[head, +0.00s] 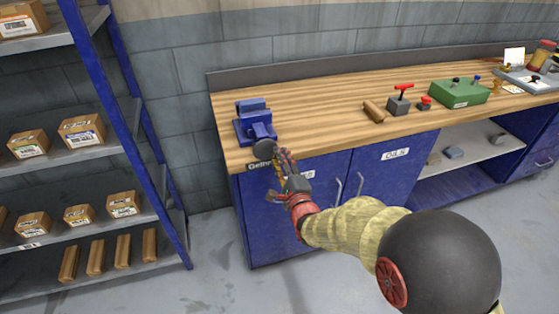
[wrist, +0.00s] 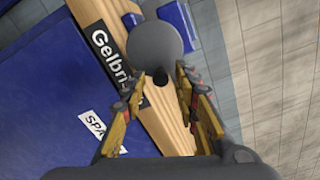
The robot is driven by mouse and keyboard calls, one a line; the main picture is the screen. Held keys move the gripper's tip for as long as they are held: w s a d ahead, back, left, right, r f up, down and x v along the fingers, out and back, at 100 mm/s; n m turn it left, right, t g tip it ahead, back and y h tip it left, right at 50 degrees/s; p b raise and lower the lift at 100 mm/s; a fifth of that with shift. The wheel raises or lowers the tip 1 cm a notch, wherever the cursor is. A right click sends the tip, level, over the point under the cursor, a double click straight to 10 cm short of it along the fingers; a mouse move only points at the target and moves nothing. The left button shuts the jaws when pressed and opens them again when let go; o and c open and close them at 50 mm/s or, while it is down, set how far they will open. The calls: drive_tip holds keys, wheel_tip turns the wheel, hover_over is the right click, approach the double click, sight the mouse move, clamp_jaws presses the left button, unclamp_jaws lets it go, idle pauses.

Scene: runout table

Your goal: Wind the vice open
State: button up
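The blue vice (head: 252,125) stands on the left front corner of the wooden bench. Its round grey handwheel (head: 265,149) faces out past the bench's front edge. In the wrist view the handwheel (wrist: 157,45) shows as a grey disc with a small dark knob (wrist: 160,78) at its lower rim. A blue part of the vice (wrist: 181,25) shows behind it. My gripper (head: 284,160) is right beside the handwheel. In the wrist view my gripper (wrist: 158,76) is open, with a finger on each side of the knob and gaps showing. The vice's jaw gap is hard to make out.
The bench top (head: 330,115) is clear between the vice and a wooden block (head: 374,111). A red-handled grey device (head: 399,102) and a green box (head: 459,93) stand further right. A blue-framed shelf (head: 135,130) with cartons is at left. Blue cabinet doors (head: 330,185) lie below the bench.

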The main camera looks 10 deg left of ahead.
drive_tip(key=m, duration=0.4)
drive_tip(key=m, duration=0.4)
drive_tip(key=shift+c, duration=0.8)
clamp_jaws()
drive_tip(key=shift+r+n, duration=0.25)
drive_tip(key=shift+n, duration=0.55)
drive_tip(key=shift+r+n, duration=0.25)
drive_tip(key=shift+n, duration=0.55)
drive_tip(key=shift+s+a+r+n, duration=0.1)
drive_tip(key=shift+r+n, duration=0.1)
drive_tip(key=shift+n, duration=0.65)
drive_tip(key=shift+a+r+n, duration=0.1)
drive_tip(key=shift+r+n, duration=0.1)
drive_tip(key=shift+n, duration=0.65)
